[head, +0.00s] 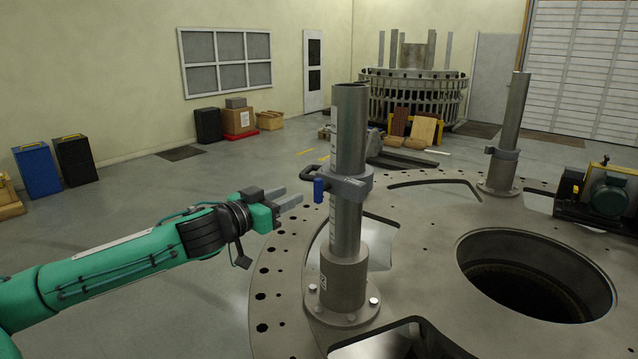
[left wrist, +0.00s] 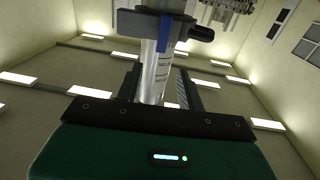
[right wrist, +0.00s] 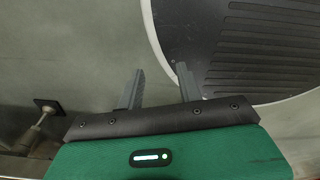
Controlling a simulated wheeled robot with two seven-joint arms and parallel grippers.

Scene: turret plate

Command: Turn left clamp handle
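The left clamp (head: 346,187) is a grey collar around the near upright post (head: 350,125). In the left wrist view, the post stands beyond the open fingers, with the blue handle (left wrist: 166,32) and dark knob (left wrist: 201,33) near the top. My right gripper (right wrist: 160,78) is open and empty, visible only in the right wrist view.
The post stands on a large round turret plate (head: 425,240) with rim holes, cut-outs and a big round opening (head: 535,280). A second post (head: 512,115) with a clamp (head: 503,153) stands farther right. A green motor unit (head: 605,195) sits at the right edge.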

